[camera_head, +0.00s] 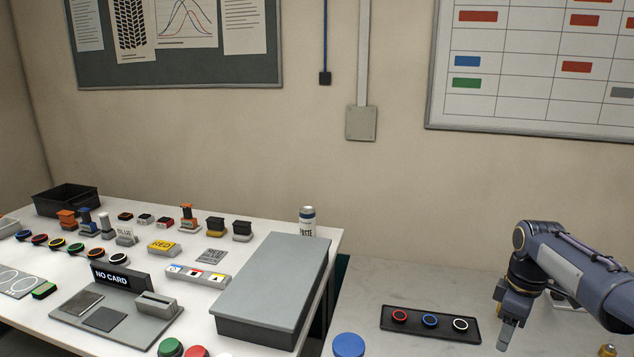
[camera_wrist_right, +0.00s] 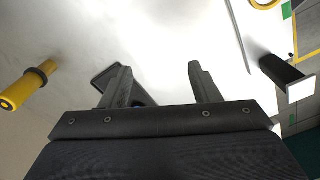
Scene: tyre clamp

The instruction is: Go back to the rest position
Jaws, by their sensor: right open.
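My right gripper (camera_head: 507,337) hangs from the right arm at the right of the head view, pointing down over the pale grey table. It is just right of a black tray with ring markers and appears empty. In the right wrist view its two dark fingers (camera_wrist_right: 160,78) stand apart with pale surface between them. A dark-framed object (camera_wrist_right: 143,93) is partly hidden behind the left finger. My left gripper is not in view in the head view.
The black tray (camera_head: 430,337) holds red, blue and white rings. A blue round button (camera_head: 349,345) is left of it. A grey box (camera_head: 272,282) and a NO CARD reader (camera_head: 121,277) stand on the white table. A yellow cylinder (camera_wrist_right: 22,90) shows in the wrist view.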

